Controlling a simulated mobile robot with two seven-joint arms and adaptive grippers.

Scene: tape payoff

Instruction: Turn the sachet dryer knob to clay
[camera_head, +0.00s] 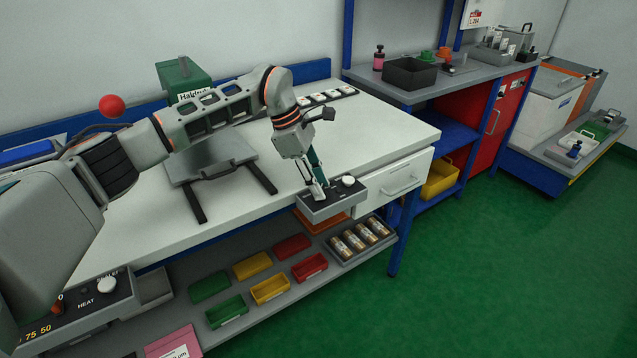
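A small grey control box (335,203) sits at the front edge of the white bench, with a white round knob (348,181) on its right part. My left gripper (321,188) points down at the left part of this box, beside that knob. Its fingertips are close to the box top, and they hide what lies under them. I cannot tell whether they touch or grip anything. Another unit with a white knob (107,284) and the word HEAT is at the lower left. I cannot read which unit is the sachet dryer, nor any clay mark. My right gripper is out of view.
The white bench (375,150) carries a grey plate on dark rails (210,158) and a green box (183,80). Coloured bins (270,288) and a tray of rolls (362,238) are on the shelf below. Green floor (480,270) is free at right.

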